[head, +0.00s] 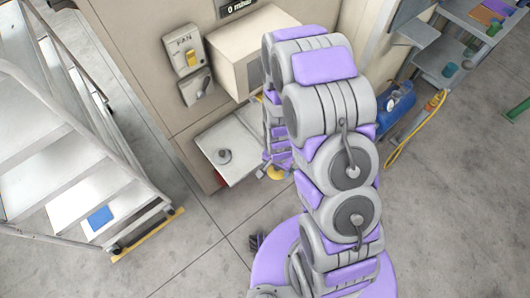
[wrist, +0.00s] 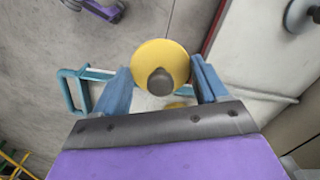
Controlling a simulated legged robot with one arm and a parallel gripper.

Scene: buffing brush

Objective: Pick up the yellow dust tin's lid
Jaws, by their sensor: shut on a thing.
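The round yellow lid (wrist: 150,55) with a dark grey knob sits between the two blue fingers of my gripper (wrist: 160,80) in the wrist view. The fingers are closed on it from both sides. A small yellow patch (wrist: 180,105) shows below the lid, probably part of the tin; the rest is hidden by my gripper. In the head view my gripper (head: 275,158) is beside the right edge of the pale shelf, mostly behind my arm. A bit of yellow (head: 275,173) shows at its fingers; I cannot tell whether it is lid or tin.
The pale shelf (head: 232,140) carries a grey knob-like part (head: 223,156). A teal bar with a loop (wrist: 75,90) runs behind the fingers. A beige cabinet (head: 150,60) with a fan switch (head: 186,52) stands behind. Metal steps (head: 60,130) are at left. The floor (head: 190,255) in front is clear.

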